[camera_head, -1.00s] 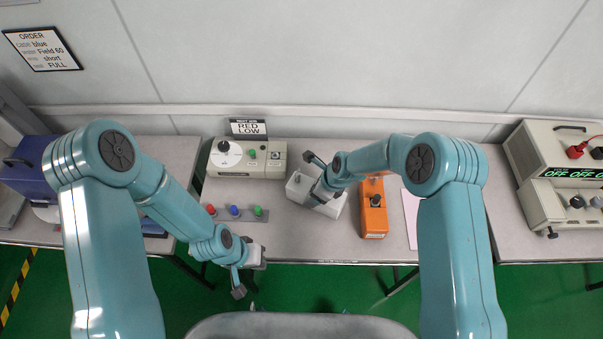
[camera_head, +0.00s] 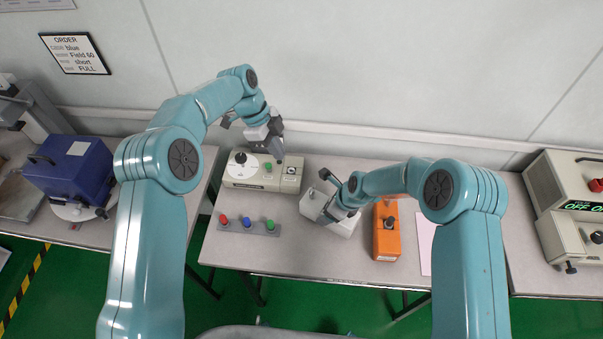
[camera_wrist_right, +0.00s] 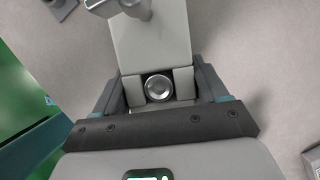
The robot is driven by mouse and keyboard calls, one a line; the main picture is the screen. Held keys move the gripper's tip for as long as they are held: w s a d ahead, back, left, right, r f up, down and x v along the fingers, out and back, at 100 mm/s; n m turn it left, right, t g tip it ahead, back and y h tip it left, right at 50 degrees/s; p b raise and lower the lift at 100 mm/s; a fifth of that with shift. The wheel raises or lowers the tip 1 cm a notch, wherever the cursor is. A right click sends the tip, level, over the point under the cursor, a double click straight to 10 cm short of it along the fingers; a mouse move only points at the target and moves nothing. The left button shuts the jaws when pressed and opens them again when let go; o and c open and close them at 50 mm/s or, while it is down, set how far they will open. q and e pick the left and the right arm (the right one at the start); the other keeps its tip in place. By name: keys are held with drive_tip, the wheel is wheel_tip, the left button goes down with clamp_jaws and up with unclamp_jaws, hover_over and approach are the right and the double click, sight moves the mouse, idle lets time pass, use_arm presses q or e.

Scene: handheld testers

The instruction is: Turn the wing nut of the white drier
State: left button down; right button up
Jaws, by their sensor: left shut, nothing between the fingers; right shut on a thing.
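A white box (camera_head: 344,226), the likeliest white drier, stands mid-table; it also shows in the right wrist view (camera_wrist_right: 152,48). I cannot make out wings on the knob. My left gripper (camera_head: 277,153) is shut and empty, close above the right part of a cream unit (camera_head: 240,182). I cannot tell whether it touches the unit.
An orange box (camera_head: 387,245) with a black knob stands right of the white box. A blue machine (camera_head: 70,172) stands left, cream instruments (camera_head: 562,190) right.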

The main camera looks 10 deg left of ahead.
sight(312, 194)
use_arm(q)
drive_tip(key=s+d+f, duration=0.2)
drive_tip(key=d+f, duration=0.5)
drive_tip(key=f, duration=0.2)
drive_tip(key=shift+d, duration=0.25)
drive_tip(key=shift+w+d+m+g, duration=0.1)
drive_tip(key=shift+d+m+g, duration=0.2)
drive_tip(key=shift+d+m, duration=0.35)
drive_tip(key=shift+f, duration=0.1)
drive_tip(key=shift+a, duration=0.1)
